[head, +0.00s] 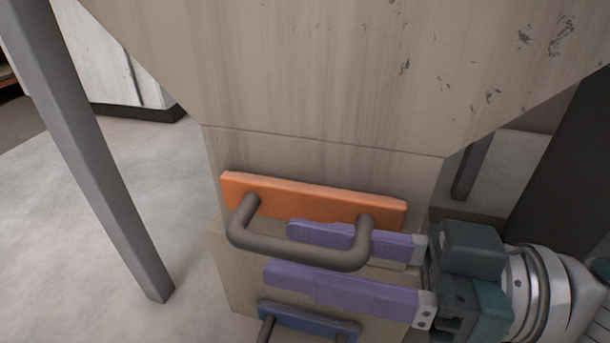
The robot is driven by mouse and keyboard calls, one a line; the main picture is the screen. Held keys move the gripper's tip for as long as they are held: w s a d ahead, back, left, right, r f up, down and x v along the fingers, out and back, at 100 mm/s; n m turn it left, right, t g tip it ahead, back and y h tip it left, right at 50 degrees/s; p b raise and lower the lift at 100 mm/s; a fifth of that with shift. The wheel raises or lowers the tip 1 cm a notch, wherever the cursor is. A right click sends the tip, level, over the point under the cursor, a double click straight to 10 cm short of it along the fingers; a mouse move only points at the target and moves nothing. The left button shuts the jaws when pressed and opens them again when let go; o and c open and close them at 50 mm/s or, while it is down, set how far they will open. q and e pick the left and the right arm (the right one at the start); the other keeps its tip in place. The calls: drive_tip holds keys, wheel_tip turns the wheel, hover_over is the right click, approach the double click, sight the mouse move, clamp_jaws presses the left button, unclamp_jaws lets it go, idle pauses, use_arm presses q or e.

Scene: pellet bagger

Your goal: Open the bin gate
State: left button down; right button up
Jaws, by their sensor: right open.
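The bin (330,95) is a beige hopper that narrows to a box-shaped chute. An orange plate (300,194) on the chute's front carries a dark grey bar handle (290,250); it appears to be the bin gate. My right gripper (280,251) comes in from the right with two purple fingers, open. The upper finger passes behind the handle, between it and the chute. The lower finger lies below the handle's bar, so the bar sits between the fingers. I cannot tell whether they touch it. My left gripper is out of view.
A blue plate (308,319) with another dark handle sits just below my lower finger, cut off by the bottom edge. Grey support legs (95,160) stand left and right of the chute. A white cabinet (110,60) stands behind at left. The floor at left is clear.

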clamp_jaws()
idle(0.3)
idle(1.1)
